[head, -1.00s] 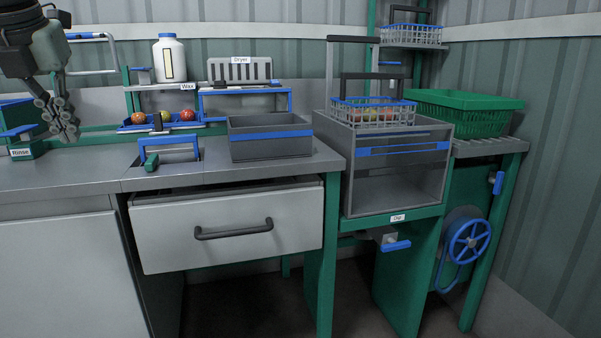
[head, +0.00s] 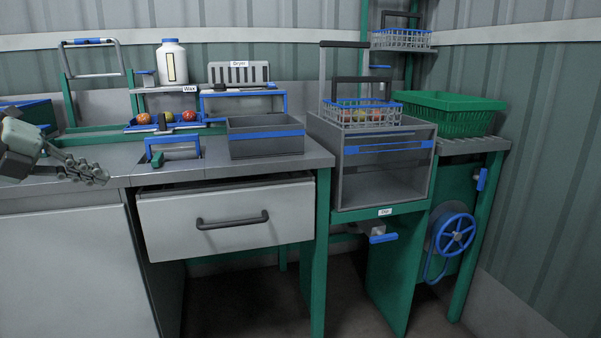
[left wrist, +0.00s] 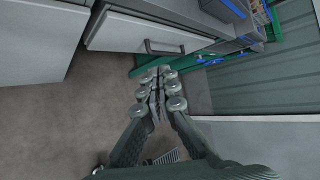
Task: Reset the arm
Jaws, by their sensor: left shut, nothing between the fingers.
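My left gripper (head: 88,172) is at the left of the head view, above the front edge of the counter (head: 110,186). Its fingers point right and it is shut with nothing between the fingers. In the left wrist view the shut fingers (left wrist: 158,95) show over the floor, with the drawer front beyond them. My right gripper is not in view.
The drawer (head: 228,221) stands slightly open. A grey bin (head: 266,143) sits on the counter. A wire basket (head: 362,114) with fruit sits at the top of the dip tank (head: 384,178). A green crate (head: 455,118) stands right.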

